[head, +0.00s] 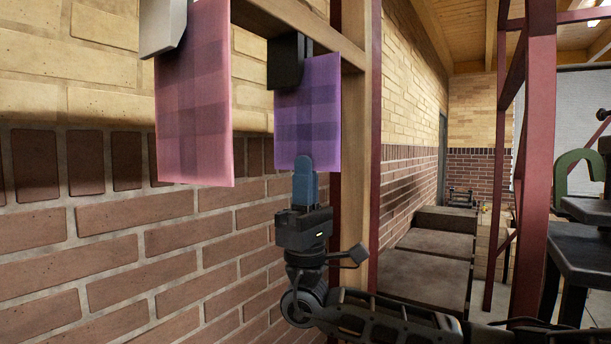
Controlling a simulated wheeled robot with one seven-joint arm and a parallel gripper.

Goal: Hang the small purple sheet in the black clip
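The small purple sheet (308,112) hangs upright, with its top edge at the black clip (288,62) on the wooden frame. The clip covers the sheet's upper left part; whether its jaws are closed on the sheet I cannot tell. My gripper (304,165) is below the sheet, pointing up, with its blue fingers at the sheet's bottom edge. The fingers overlap that edge and look close together, but whether they pinch it is not clear from this view.
A larger pink sheet (194,110) hangs from a white clip (163,27) to the left. The wooden frame (355,150) stands before a brick wall (90,250). A dark red post (537,170) and a black press with a green part (580,173) are at right.

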